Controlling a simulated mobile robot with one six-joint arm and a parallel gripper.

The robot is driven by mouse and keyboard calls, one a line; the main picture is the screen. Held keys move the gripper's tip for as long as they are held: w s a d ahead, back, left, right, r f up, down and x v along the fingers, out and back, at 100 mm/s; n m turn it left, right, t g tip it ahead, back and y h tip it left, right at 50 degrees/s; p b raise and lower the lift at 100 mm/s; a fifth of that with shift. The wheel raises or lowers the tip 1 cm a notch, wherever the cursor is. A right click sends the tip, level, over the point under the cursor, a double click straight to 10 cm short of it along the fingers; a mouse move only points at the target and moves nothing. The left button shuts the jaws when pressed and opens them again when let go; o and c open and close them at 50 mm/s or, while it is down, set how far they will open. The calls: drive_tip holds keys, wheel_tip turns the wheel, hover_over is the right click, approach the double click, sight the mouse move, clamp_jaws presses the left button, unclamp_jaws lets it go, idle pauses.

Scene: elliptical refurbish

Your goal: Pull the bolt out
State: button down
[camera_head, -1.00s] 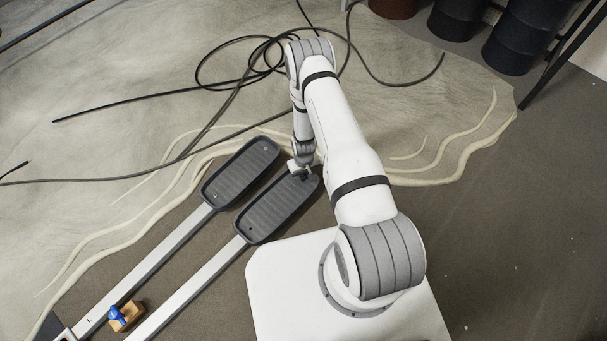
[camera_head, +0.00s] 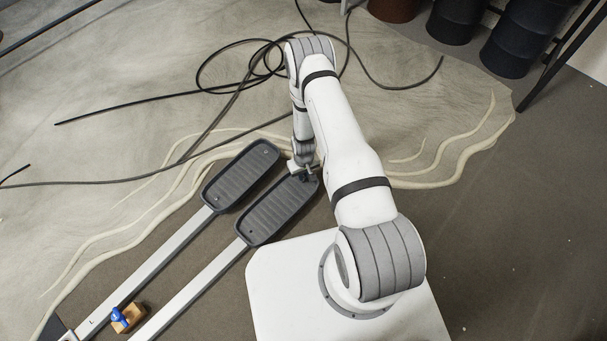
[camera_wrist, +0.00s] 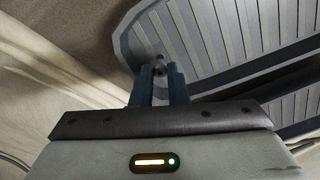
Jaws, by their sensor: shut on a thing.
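The elliptical has two long dark ribbed pedals, a left one (camera_head: 238,178) and a right one (camera_head: 275,215), on pale rails. My gripper (camera_head: 304,170) is at the far end of the right pedal in the head view. In the wrist view, the two blue-grey fingers of my gripper (camera_wrist: 161,72) are shut on a small dark bolt (camera_wrist: 159,67) at the pedal's rounded end (camera_wrist: 135,40). Most of the bolt is hidden between the fingers. I cannot tell how far the bolt sits in the pedal.
A small wooden block (camera_head: 134,316) with a blue part lies between the rails at the lower left. Black cables (camera_head: 215,133) loop across the pale rug behind the pedals. Dark barrels (camera_head: 510,42) stand at the top right. Open floor (camera_head: 480,230) lies to the right.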

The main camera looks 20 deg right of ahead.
drive_tip(key=shift+r+p, duration=1.15)
drive_tip(key=shift+r, duration=0.85)
drive_tip(key=shift+r, duration=0.1)
